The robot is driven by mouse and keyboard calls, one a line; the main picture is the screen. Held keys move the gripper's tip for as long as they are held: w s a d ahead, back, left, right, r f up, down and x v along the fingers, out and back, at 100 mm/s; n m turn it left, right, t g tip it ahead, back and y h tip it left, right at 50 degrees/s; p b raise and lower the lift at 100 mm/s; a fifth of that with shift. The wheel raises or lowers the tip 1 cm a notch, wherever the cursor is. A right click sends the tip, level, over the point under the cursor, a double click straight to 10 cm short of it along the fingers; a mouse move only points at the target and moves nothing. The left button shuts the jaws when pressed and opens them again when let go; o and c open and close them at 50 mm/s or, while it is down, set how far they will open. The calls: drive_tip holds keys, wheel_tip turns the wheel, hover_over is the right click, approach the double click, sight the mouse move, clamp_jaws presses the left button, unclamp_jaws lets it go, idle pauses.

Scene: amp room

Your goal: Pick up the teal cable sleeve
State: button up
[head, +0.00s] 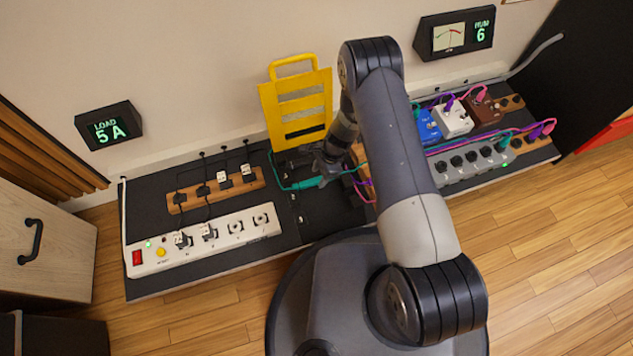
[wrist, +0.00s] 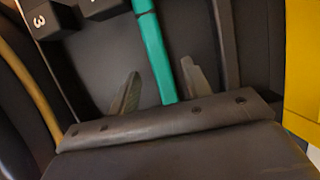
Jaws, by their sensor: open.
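The teal cable sleeve (head: 305,184) lies low on the dark bench, just in front of the yellow panel, with thin teal cable at its ends. In the wrist view a teal length (wrist: 157,55) runs down between the two fingers, closer to the right finger. My gripper (wrist: 161,70) is open, with a gap to the left of the teal length; I cannot tell whether the right finger touches it. In the head view my gripper (head: 322,168) is just above and behind the sleeve, partly hidden by my arm.
The yellow slotted panel (head: 297,104) stands close behind my gripper. A white power strip (head: 205,240) and a wooden plug strip (head: 215,190) lie left. Blue (head: 428,127), white and brown boxes with purple and pink cables are at the right.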

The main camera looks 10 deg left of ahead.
sight(317, 181)
drive_tip(key=shift+x, duration=1.2)
drive_tip(key=shift+c, duration=0.4)
clamp_jaws()
drive_tip(key=shift+r, duration=0.1)
